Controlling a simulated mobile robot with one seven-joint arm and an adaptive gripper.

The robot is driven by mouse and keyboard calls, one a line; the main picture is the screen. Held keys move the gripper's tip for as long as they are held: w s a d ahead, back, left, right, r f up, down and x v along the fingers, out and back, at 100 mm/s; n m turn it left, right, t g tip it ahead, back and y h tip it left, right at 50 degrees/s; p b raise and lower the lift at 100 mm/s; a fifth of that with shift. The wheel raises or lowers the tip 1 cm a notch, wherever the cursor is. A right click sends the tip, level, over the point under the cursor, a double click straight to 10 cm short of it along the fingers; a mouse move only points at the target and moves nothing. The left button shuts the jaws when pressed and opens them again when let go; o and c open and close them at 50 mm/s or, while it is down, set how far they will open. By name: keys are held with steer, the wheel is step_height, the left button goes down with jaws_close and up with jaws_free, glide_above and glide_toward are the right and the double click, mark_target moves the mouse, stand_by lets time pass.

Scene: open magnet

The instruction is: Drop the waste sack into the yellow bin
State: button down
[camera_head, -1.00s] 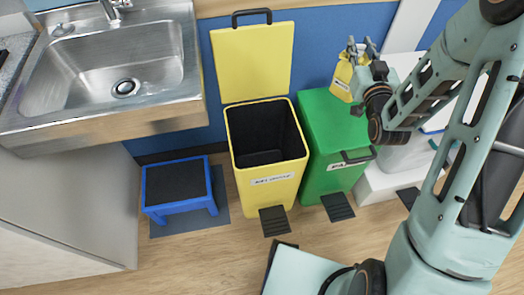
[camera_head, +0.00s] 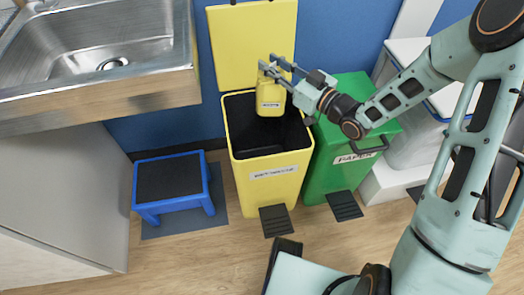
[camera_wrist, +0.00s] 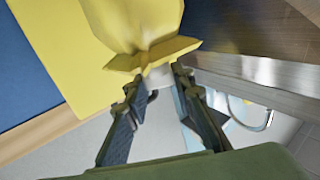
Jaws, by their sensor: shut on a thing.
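The yellow waste sack (camera_head: 270,97) hangs from my gripper (camera_head: 274,66), which is shut on its gathered neck. In the head view the sack is over the opening of the yellow bin (camera_head: 270,176), near its back edge. The bin's lid (camera_head: 252,42) stands open against the blue wall, and its dark inside shows. In the wrist view the sack (camera_wrist: 135,22) is at the top, with its neck at the fingertips of my gripper (camera_wrist: 158,82). How far the sack's bottom is above the rim is hard to tell.
A green bin (camera_head: 352,150) with a shut lid stands right of the yellow bin, under my arm. A white bin (camera_head: 410,130) is further right. A blue step stool (camera_head: 172,187) and a steel sink (camera_head: 100,60) are on the left. Pedals (camera_head: 275,220) stick out in front.

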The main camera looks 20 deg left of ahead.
mark_target(273, 82)
steer(key=shift+f+b, duration=1.9)
steer(key=shift+f, duration=1)
steer(key=c, duration=1.6)
jaws_free()
steer(key=shift+d, duration=0.15)
steer(key=v, duration=1.1)
steer(key=shift+s+d, duration=0.25)
steer(key=shift+d, duration=0.1)
